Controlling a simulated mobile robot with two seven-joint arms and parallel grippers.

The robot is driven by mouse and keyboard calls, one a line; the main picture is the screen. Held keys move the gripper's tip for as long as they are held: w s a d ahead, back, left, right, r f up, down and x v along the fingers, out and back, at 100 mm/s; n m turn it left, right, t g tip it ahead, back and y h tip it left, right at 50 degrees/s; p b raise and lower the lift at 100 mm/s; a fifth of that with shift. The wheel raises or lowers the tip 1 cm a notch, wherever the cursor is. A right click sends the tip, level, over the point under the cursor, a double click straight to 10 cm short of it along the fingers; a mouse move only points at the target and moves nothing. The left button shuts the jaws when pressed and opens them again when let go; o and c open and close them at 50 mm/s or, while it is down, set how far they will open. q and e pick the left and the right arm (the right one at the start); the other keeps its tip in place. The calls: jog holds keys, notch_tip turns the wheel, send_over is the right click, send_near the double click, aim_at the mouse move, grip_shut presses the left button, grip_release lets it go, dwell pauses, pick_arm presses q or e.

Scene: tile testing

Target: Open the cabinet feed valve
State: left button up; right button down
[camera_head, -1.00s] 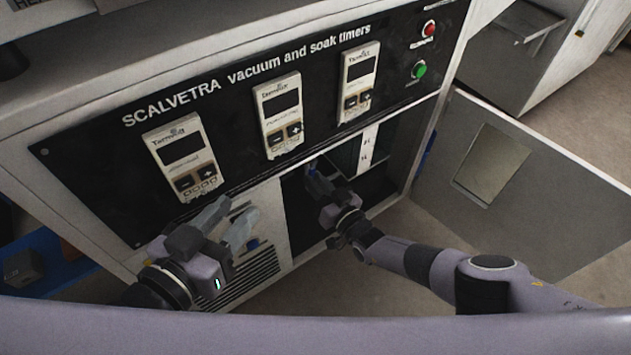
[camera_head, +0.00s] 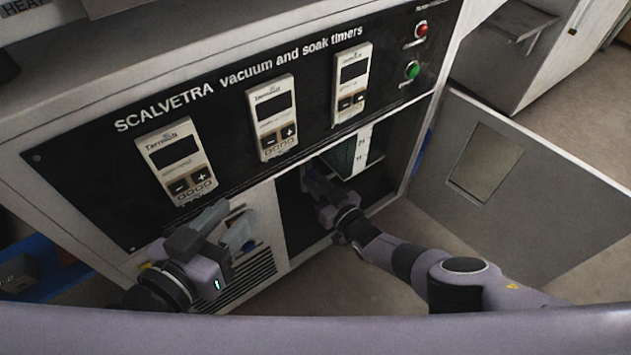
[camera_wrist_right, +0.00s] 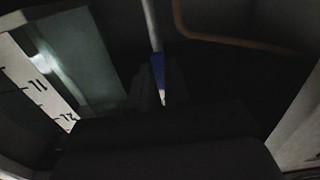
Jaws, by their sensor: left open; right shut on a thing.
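The cabinet feed valve shows as a blue handle (camera_wrist_right: 158,72) on a pale vertical pipe (camera_wrist_right: 150,25) in the dark right wrist view. My right gripper (camera_head: 308,174) reaches into the open cabinet bay below the timer panel. It is shut on the blue handle, whose lower part sits between the dark fingers (camera_wrist_right: 157,98). The valve body is not clear in the dark. My left gripper (camera_head: 236,222) is open and empty in front of the cabinet's lower left front, above the vent slots.
The black timer panel (camera_head: 225,110) with several timers, a red button (camera_head: 421,30) and a green button (camera_head: 411,70) lies above the bay. The cabinet door (camera_head: 540,190) stands open at right. A numbered white scale (camera_wrist_right: 40,85) and a copper-coloured pipe (camera_wrist_right: 230,43) are inside.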

pick_arm(q)
jog(key=shift+r, duration=0.1)
pick_arm(e)
jog(key=shift+w+d, duration=0.1)
dwell(0.3)
jog(key=c, duration=1.1)
grip_release()
